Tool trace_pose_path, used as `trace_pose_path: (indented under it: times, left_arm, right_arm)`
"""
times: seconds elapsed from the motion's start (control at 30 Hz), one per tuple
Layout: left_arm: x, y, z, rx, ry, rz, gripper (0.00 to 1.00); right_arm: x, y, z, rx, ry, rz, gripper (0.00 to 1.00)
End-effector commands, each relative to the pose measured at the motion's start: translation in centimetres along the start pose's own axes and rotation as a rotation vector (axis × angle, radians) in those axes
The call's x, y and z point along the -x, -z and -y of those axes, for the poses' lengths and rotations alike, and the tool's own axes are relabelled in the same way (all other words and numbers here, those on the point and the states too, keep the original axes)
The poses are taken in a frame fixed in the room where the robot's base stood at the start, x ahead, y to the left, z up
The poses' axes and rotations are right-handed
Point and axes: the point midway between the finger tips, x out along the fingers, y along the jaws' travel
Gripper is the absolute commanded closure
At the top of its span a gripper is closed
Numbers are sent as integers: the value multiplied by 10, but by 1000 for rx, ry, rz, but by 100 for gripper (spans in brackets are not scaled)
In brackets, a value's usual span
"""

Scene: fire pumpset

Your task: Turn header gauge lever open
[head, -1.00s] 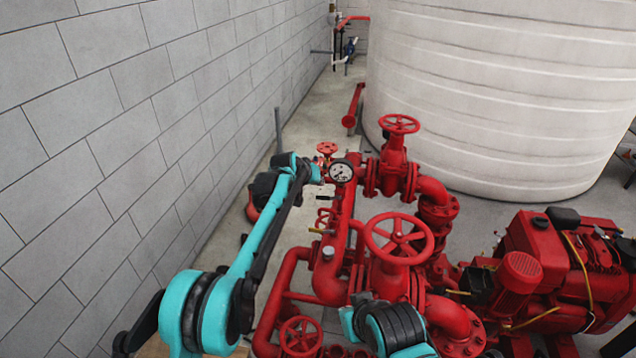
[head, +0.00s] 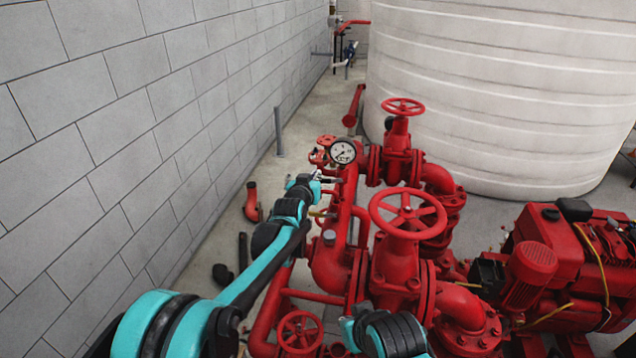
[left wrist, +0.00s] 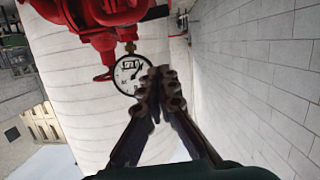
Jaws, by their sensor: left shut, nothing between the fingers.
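The round white-faced header gauge (head: 342,152) stands above the red header pipe in the head view. My left gripper (head: 322,180) is just below and left of the gauge in the head view. In the left wrist view its dark fingers (left wrist: 167,76) are together and empty, the tips overlapping the gauge's edge. I cannot tell whether they touch anything. My right gripper is out of view.
A large red handwheel (head: 408,212) stands right of my left arm, and another handwheel (head: 402,106) stands behind. A red engine (head: 560,250) is at right, and a white tank (head: 500,90) is behind. A block wall (head: 120,130) runs along the left.

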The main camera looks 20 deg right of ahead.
Motion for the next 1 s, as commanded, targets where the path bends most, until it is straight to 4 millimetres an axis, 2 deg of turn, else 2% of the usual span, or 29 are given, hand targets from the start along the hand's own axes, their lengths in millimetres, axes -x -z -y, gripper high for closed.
trace_pose_path:
  times: [0.2, 0.4, 0.63, 1.0]
  left_arm:
    - [-46, 0, 0, 0, 0, 1, 100]
    - [-84, 0, 0, 0, 0, 2, 100]
    - [-90, -32, 0, 1, 0, 2, 100]
    - [-92, -39, 0, 0, 0, 3, 100]
  right_arm:
    - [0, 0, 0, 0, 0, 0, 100]
    - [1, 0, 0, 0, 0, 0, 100]
    - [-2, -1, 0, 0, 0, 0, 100]
    - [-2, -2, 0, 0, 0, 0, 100]
